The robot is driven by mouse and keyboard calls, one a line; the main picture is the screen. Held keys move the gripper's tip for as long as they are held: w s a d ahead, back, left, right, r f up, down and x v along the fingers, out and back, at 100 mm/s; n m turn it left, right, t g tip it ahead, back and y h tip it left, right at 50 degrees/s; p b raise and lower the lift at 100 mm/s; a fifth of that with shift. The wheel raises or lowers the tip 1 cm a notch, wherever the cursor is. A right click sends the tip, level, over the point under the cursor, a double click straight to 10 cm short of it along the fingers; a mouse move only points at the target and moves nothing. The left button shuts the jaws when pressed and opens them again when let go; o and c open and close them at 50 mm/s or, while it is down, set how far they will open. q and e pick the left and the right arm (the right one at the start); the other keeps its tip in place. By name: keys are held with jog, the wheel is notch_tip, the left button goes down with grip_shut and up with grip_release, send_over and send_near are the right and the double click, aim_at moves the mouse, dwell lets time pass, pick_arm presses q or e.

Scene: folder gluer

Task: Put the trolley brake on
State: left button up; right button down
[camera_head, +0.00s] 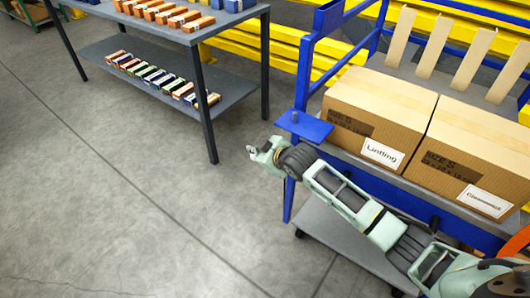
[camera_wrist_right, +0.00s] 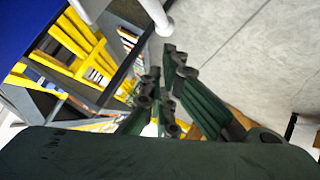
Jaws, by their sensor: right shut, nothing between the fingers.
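The trolley (camera_head: 288,200) has a blue frame and a grey lower shelf (camera_head: 345,240), with dark castors below. A blue plate (camera_head: 312,127) with a small upright peg (camera_head: 295,117) sticks out at its left end; I cannot tell whether this is the brake. My right gripper (camera_head: 262,151) is shut and empty, just below and left of this plate, beside the trolley's left end. In the right wrist view its dark fingers (camera_wrist_right: 174,62) point towards the floor, close to a pale rod (camera_wrist_right: 156,14). My left gripper is not in view.
Two cardboard boxes (camera_head: 380,88) (camera_head: 482,125) sit on the trolley. Yellow rails (camera_head: 345,35) stand behind it. A grey shelf table (camera_head: 135,55) with several small boxes stands at the back left. The concrete floor on the left is clear.

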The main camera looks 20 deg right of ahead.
jog(key=shift+v, duration=2.1)
